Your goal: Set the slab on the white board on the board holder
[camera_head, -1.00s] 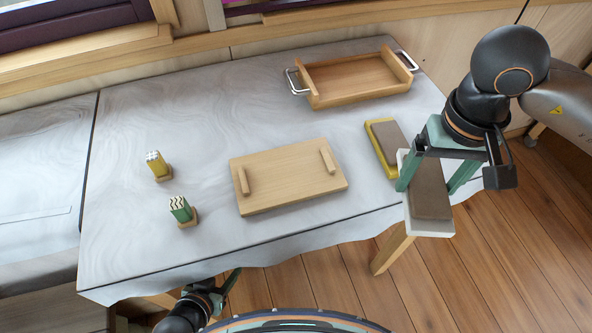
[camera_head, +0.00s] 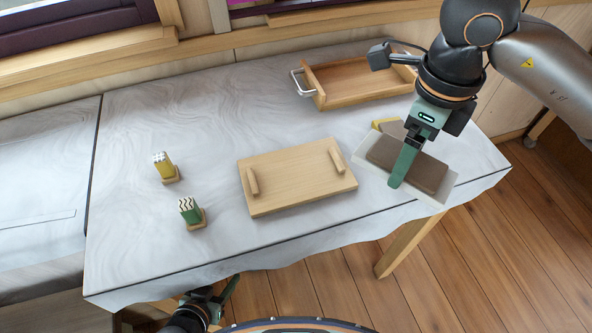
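The brown slab (camera_head: 428,174) lies on its white board (camera_head: 366,170). My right gripper (camera_head: 404,168) is shut on it from above. One finger shows along the near long side; the far finger is hidden. The slab and board appear held above the table's right part, covering most of the yellow-edged board (camera_head: 388,125) behind. The board holder (camera_head: 298,182), a light wooden plate with two raised bars, lies bare on the table left of the held board. My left gripper (camera_head: 230,288) is low, in front of the table, partly hidden; its opening is unclear.
A wooden tray (camera_head: 345,82) with metal handles stands at the back right, partly behind my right arm. Yellow (camera_head: 164,167) and green (camera_head: 190,212) small block-like items stand at left. Between them and the tray the table (camera_head: 220,110) is clear.

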